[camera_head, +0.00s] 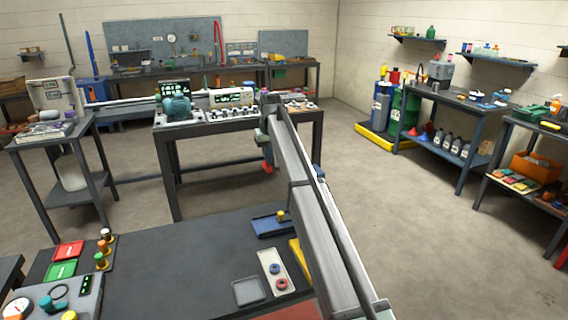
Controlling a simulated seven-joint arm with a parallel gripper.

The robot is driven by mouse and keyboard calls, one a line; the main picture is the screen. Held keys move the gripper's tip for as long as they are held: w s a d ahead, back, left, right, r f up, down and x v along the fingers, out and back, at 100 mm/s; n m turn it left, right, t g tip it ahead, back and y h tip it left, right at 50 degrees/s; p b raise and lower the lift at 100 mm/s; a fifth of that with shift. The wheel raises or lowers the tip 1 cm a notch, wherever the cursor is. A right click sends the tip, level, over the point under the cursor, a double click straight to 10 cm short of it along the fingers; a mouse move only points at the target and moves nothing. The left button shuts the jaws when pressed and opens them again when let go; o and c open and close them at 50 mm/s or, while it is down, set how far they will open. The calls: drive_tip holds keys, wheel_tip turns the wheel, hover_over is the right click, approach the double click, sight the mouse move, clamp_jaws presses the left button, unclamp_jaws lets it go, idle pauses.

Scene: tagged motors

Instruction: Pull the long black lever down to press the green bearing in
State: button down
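A long dark lever-like bar (66,42) stands tilted at the far left, above the left side table; I cannot tell whether it is the black lever or what it is fixed to. I cannot make out a green bearing. My grey arm reaches from the bottom right up to the middle. At its far end a small grey part hangs down beside the middle bench, with a red piece (267,166) below it. My gripper's fingers cannot be made out there, nor whether they hold anything. The end is well to the right of the bar, apart from it.
The middle bench (240,125) carries a teal motor (177,106) and rows of small parts. The near dark table (185,255) has red (68,250) and green (60,271) trays, a blue fixture (272,226) and its bare middle. Shelves line the right. Floor between is open.

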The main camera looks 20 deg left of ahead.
sight(266, 168)
drive_tip(key=shift+f, duration=0.15)
drive_tip(key=shift+s+a+f, duration=0.1)
drive_tip(key=shift+a+f, duration=0.05)
drive_tip(key=shift+f, duration=0.55)
drive_tip(key=shift+a+f, duration=0.1)
drive_tip(key=shift+f, duration=0.15)
drive_tip(key=shift+s+a+f, duration=0.1)
drive_tip(key=shift+s+f, duration=0.05)
drive_tip(key=shift+f, duration=0.7)
drive_tip(key=shift+s+a+f, duration=0.1)
drive_tip(key=shift+f, duration=0.75)
idle(0.7)
wheel_tip(266, 168, up, 13)
idle(1.8)
